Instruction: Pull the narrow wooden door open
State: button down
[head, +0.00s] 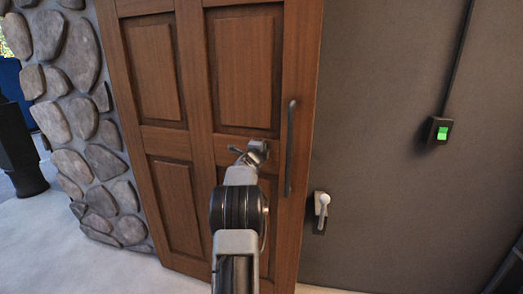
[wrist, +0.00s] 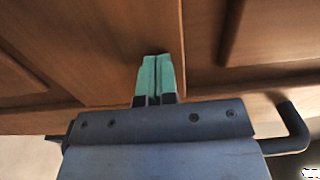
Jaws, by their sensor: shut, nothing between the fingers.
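The narrow wooden door (head: 200,100) has brown panels and fills the middle of the head view; it looks closed or nearly so. Its long dark bar handle (head: 289,150) is upright near the door's right edge. My gripper (wrist: 156,62) has green fingers pressed together with nothing between them, pointing at the door's face (wrist: 90,40) in the wrist view. In the head view my wrist is left of the handle. In the wrist view a bent dark end of the handle (wrist: 295,125) shows at the right, and my gripper body hides its middle. I cannot tell whether the fingers touch the door.
A stone wall (head: 75,110) stands left of the door. The dark wall (head: 400,190) on the right carries a small light lever (head: 321,203) on a dark plate and a box with a green light (head: 438,131). Pale floor (head: 50,245) is open at the lower left.

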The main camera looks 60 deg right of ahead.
jog(key=s+a+b, duration=0.1)
jog(key=a+b, duration=0.3)
jog(key=a, duration=1)
jog(key=shift+s+b, duration=0.4)
jog(key=shift+f, duration=0.1)
